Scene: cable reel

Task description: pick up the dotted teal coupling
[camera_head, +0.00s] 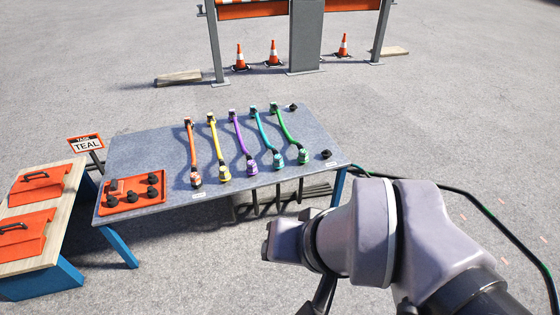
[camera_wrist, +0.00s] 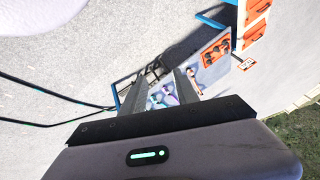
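The teal cable (camera_head: 264,136) lies on the grey-blue table between the purple and green cables. Its near-end coupling (camera_head: 277,160) sits close to the table's front edge, and its far-end coupling (camera_head: 254,112) is toward the back. Dots on either one are too small to make out. My gripper (camera_wrist: 160,76) shows in the wrist view with its two dark fingers apart and nothing held between them. Part of the table and some cables appear beyond and between the fingers, small and partly hidden. In the head view my wrist is in front and right of the table, apart from the couplings.
Orange (camera_head: 192,150), yellow (camera_head: 217,147), purple (camera_head: 241,143) and green (camera_head: 289,132) cables flank it on the table (camera_head: 150,150). An orange tray (camera_head: 120,208) with black knobs is at left. A sign reading TEAL (camera_head: 86,143) stands left. A dark cable (camera_head: 470,195) runs along the ground at right.

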